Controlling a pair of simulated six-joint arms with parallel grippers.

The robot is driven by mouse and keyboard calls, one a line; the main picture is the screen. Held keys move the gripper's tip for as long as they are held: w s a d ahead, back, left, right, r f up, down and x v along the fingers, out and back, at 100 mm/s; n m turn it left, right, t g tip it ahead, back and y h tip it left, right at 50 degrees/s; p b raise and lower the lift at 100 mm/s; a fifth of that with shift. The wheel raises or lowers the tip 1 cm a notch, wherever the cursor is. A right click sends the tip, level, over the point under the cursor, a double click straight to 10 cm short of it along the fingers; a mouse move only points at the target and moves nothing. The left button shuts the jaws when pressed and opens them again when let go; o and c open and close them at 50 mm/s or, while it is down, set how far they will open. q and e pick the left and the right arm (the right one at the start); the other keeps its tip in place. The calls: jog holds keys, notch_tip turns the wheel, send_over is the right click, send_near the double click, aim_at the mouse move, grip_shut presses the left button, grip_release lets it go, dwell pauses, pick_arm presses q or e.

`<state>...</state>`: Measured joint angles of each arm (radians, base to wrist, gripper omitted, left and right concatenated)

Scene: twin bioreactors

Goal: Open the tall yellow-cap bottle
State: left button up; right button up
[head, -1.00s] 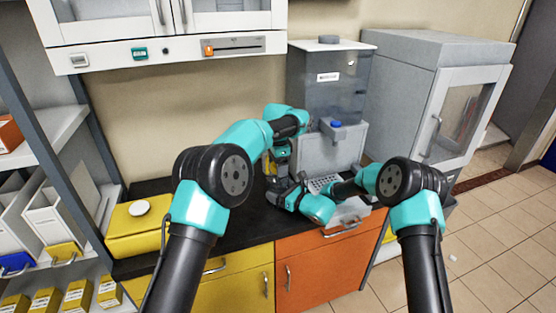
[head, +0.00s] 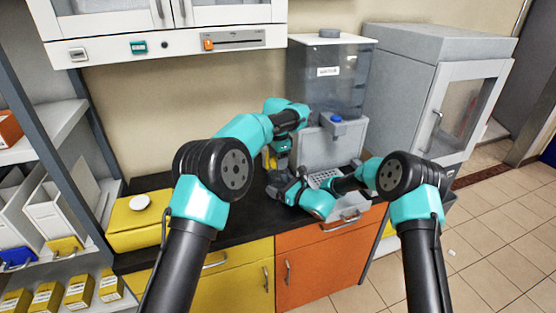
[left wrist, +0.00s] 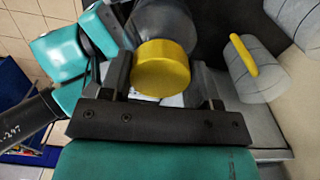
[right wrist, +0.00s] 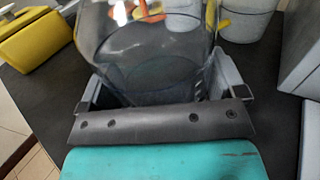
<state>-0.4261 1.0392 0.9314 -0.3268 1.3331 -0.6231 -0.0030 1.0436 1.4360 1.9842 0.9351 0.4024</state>
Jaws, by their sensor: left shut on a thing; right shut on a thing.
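The tall bottle is clear; its body (right wrist: 150,60) stands between the fingers of my right gripper (right wrist: 165,92) in the right wrist view. Its yellow cap (left wrist: 162,68) sits between the fingers of my left gripper (left wrist: 165,85) in the left wrist view. My left gripper is shut on the cap, above my right gripper, which is shut on the bottle's body. I cannot tell whether the cap is loose on the neck. In the head view my arms hide most of the bottle.
Grey canisters, one with a yellow handle (left wrist: 243,55), stand close beside the bottle. A grey machine with a dark tank (head: 328,80) stands behind at the right. A yellow box (head: 138,222) is at the counter's left. The dark counter (head: 235,222) has free room between.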

pick_arm(q)
jog(key=n, duration=0.8)
jog(key=shift+n, duration=0.4)
jog(key=shift+r, duration=0.7)
jog(key=shift+r, duration=0.35)
jog(key=shift+r, duration=0.2)
jog(key=shift+r, duration=1.9)
pick_arm(e)
jog(key=o, duration=1.4)
jog(key=shift+o, duration=0.2)
